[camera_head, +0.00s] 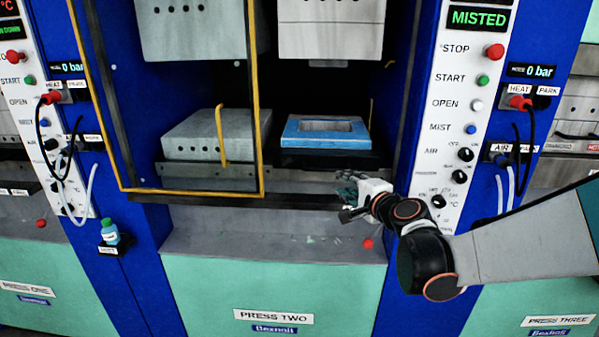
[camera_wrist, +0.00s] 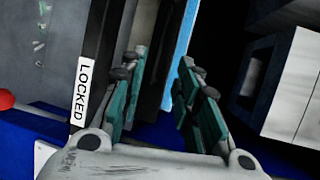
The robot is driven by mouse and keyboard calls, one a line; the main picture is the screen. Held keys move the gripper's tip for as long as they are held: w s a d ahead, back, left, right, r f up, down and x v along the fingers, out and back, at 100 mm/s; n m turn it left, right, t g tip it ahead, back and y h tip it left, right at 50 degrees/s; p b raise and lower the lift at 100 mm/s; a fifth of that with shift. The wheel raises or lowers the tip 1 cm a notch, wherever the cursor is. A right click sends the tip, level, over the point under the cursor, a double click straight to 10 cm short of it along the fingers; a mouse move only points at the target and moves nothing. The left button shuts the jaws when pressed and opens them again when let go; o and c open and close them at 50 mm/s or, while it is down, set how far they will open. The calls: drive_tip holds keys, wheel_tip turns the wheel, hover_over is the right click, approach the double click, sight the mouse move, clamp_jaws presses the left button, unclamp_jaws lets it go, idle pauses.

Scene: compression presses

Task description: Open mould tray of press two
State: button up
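Press two stands in the middle of the head view, with its name plate (camera_head: 273,317) low on the front. Its blue mould piece (camera_head: 325,149), with a rectangular recess, sits on a dark tray (camera_head: 335,161) at the right of the opening. My gripper (camera_head: 346,201) is just below and in front of that tray. In the wrist view my gripper (camera_wrist: 163,62) has its teal-padded fingers apart, with nothing clearly held. A black edge strip labelled LOCKED (camera_wrist: 82,92) lies left of the fingers. A blue strip (camera_wrist: 181,42) shows beyond them.
A yellow-edged guard frame (camera_head: 262,95) covers the left of the opening. The control panel (camera_head: 445,170) to the right reads MISTED. A red knob (camera_head: 369,243) is below my gripper. A small bottle (camera_head: 110,232) stands on a left ledge.

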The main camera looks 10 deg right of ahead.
sight(328, 171)
drive_tip(key=b+x, duration=0.2)
drive_tip(key=x, duration=0.5)
drive_tip(key=b+x, duration=0.1)
drive_tip(key=x, duration=0.6)
drive_tip(key=shift+w+d+f+b, duration=0.1)
drive_tip(key=shift+d+b, duration=0.1)
drive_tip(key=shift+b, duration=0.2)
clamp_jaws()
